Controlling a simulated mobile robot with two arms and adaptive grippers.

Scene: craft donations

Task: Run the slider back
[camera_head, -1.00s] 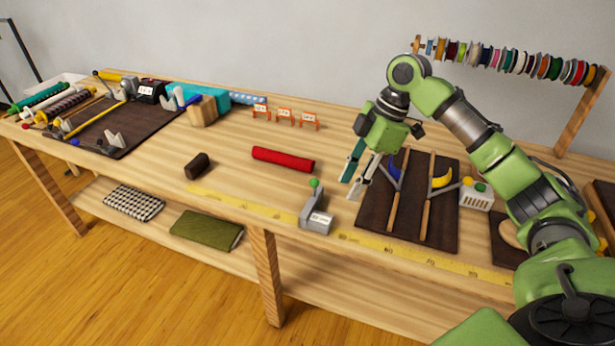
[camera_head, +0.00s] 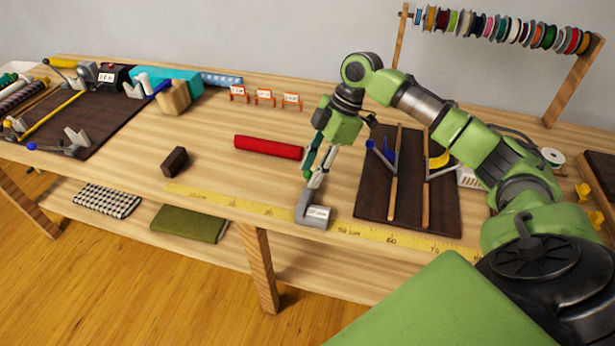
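The slider (camera_head: 313,217) is a grey block with a white label and a short upright post. It sits on the yellow measuring strip (camera_head: 362,234) along the table's front edge. My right gripper (camera_head: 312,181) points down at the top of the slider's post, with its two fingertips close together there. The green knob on the post is hidden behind or between the fingers. I cannot tell whether the fingers grip it. My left gripper is out of view.
A red roll (camera_head: 268,147) lies behind and left of the slider, with a dark block (camera_head: 174,161) further left. A dark board (camera_head: 375,207) with wooden rails and coloured levers lies just to the right. The strip left of the slider looks clear.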

